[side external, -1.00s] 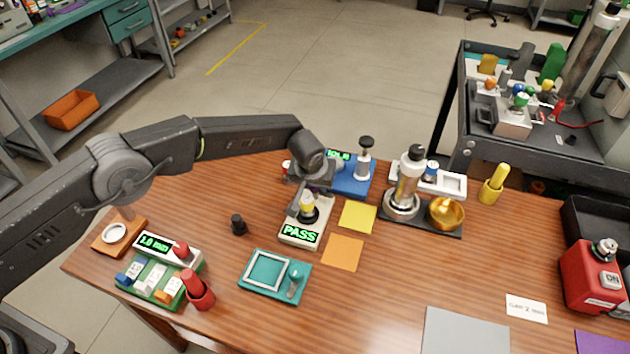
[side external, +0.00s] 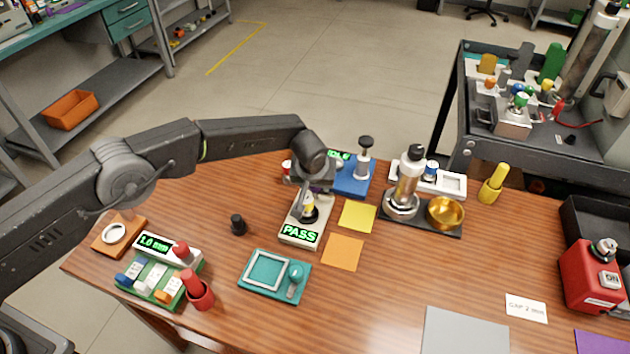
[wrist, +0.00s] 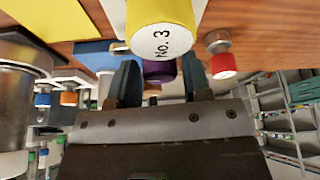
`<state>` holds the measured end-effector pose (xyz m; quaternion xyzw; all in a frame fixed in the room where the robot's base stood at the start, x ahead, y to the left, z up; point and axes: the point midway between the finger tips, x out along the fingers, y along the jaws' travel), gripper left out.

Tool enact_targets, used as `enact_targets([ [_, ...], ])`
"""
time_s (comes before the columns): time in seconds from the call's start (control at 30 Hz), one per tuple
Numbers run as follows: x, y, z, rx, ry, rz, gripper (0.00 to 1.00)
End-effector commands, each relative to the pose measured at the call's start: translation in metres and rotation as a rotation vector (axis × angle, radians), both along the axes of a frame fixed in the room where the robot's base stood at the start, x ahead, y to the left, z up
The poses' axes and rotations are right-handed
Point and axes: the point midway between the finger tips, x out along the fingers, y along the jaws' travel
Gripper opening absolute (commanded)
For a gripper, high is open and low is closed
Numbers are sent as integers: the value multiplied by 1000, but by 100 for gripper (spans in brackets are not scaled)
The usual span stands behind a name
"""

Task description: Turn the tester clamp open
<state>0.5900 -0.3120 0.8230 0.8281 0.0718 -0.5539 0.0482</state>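The white tester (side external: 293,232) stands mid-table with a green PASS display. A yellow part sits on its dark round seat (side external: 309,214), mostly hidden by my gripper (side external: 304,208), which is lowered right over it. In the wrist view the white end of the yellow part (wrist: 165,38), marked "No. 3", is large and close. My gripper's two dark fingers (wrist: 160,84) are apart. A purple round piece (wrist: 159,71) shows between them, partly hidden by the yellow part; whether the fingers touch it I cannot tell. I cannot make out the clamp clearly.
A blue station (side external: 352,178) with a green display stands just behind. Yellow (side external: 357,216) and orange (side external: 343,251) pads lie to the right. A teal tray (side external: 262,289) is in front, a small black knob (side external: 238,225) left.

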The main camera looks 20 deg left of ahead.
Motion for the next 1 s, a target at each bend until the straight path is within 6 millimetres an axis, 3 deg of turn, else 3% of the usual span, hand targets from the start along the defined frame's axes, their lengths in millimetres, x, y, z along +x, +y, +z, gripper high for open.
enact_targets([
  [0.27,-4,-1,14,-1,-2,-2,44],
  [0.7,-39,-7,97,-1,-3,-1,44],
  [1.0,-51,-9,126,-1,0,0,44],
])
